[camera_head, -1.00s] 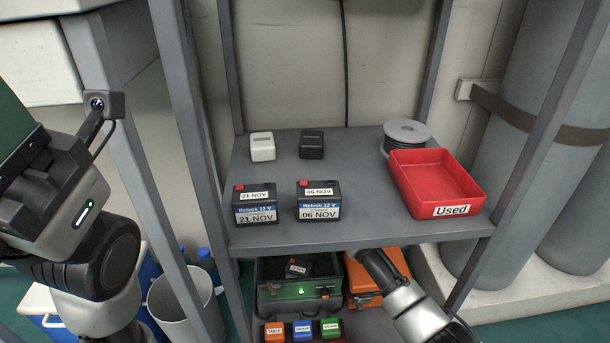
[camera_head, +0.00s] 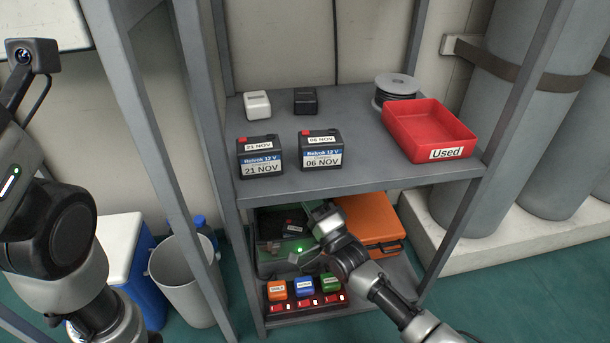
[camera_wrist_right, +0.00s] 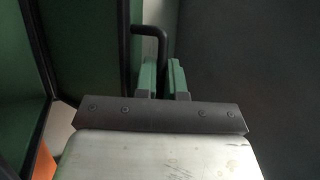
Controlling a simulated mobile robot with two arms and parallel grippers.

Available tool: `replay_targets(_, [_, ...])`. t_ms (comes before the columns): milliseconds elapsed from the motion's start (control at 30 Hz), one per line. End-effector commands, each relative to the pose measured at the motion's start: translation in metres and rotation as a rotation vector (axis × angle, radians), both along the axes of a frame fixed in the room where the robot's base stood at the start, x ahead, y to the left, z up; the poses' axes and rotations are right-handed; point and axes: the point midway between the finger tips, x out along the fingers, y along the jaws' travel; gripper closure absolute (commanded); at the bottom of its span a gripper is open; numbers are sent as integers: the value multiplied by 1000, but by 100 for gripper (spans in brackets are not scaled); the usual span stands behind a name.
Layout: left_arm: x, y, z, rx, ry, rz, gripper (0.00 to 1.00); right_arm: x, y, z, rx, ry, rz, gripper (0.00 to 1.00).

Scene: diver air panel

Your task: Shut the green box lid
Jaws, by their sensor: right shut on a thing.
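The green box (camera_head: 262,262) stands open on the lower shelf, with a dark battery (camera_head: 295,227) inside and a small green light at its front. In the right wrist view, green panels with black edging (camera_wrist_right: 88,40), apparently the lid and box, fill the left side. My right gripper (camera_head: 318,212) is under the upper shelf at the box's right side. Its two green fingers (camera_wrist_right: 163,80) are shut around a thin black bent handle (camera_wrist_right: 150,32), apparently the lid's. The upper shelf and my arm hide part of the lid. My left arm is at the left edge, its gripper out of frame.
An orange case (camera_head: 368,220) lies right of the box. A rack of coloured blocks (camera_head: 304,288) sits in front. The upper shelf (camera_head: 370,165) is close overhead, holding two batteries and a red tray (camera_head: 435,125). Grey posts flank the shelves.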

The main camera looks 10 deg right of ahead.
Motion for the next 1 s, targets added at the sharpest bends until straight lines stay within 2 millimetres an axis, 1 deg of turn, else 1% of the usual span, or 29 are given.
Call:
replay_targets(33, [0, 0, -1, 0, 0, 0, 56, -6, 0, -11, 0, 5, 0, 100])
replay_targets(200, [0, 0, -10, 1, 1, 1, 56, -22, 0, -41, 0, 5, 0, 100])
replay_targets(500, [2, -1, -30, 5, 4, 2, 56, -36, 0, -86, 2, 7, 1, 100])
replay_targets(733, [3, -1, -40, 5, 6, 3, 56, -38, 0, -104, 4, 6, 1, 100])
replay_targets(1000, [3, -1, -44, 5, 7, 3, 56, -39, 0, -111, 6, 5, 1, 100])
